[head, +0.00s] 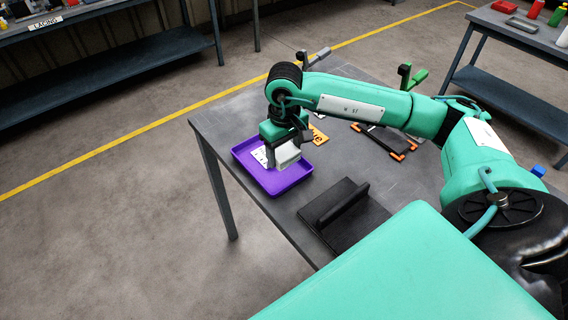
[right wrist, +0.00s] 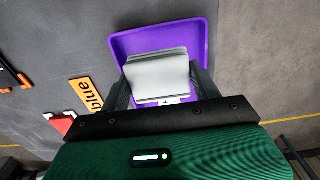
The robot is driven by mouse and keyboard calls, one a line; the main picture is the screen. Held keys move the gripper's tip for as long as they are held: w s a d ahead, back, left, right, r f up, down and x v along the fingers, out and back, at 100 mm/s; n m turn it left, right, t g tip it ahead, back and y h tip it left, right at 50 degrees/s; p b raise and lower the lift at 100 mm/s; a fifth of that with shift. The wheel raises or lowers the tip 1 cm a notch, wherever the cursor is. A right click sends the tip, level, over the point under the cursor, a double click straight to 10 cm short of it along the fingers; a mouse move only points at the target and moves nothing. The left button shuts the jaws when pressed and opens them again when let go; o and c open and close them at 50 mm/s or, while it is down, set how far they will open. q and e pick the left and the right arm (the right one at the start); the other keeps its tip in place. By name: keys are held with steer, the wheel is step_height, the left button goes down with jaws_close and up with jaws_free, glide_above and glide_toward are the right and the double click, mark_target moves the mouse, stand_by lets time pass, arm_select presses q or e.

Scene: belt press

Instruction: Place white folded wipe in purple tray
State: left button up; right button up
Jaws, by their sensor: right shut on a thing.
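A purple tray (head: 278,184) lies on the grey table at its left corner. My right gripper (head: 284,150) is over the tray and shut on the white folded wipe (head: 287,156). In the right wrist view, the wipe (right wrist: 158,76) sits between the two fingers, with the purple tray (right wrist: 203,35) behind it. A white label or card shows inside the tray, partly hidden by the gripper. How high the wipe is above the tray floor is hard to tell. My left gripper is not in view.
A black angled block (head: 345,210) stands on the table (head: 230,125) right of the tray. A black frame with orange corners (head: 385,138) lies farther back, near clamp handles (head: 412,76).

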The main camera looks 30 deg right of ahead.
mark_target(284, 176)
step_height(284, 176, down, 2)
steer(key=shift+f, duration=0.7)
step_height(284, 176, down, 3)
steer(key=shift+f+p, duration=0.15)
steer(key=shift+p, duration=0.45)
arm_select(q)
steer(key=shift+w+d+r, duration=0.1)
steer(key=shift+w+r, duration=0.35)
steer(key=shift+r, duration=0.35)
arm_select(e)
steer(key=shift+f, duration=0.2)
steer(key=o, duration=1)
steer(key=shift+c, duration=0.2)
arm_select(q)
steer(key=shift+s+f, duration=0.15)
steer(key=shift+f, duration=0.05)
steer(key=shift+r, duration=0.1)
arm_select(e)
steer(key=shift+r, duration=0.15)
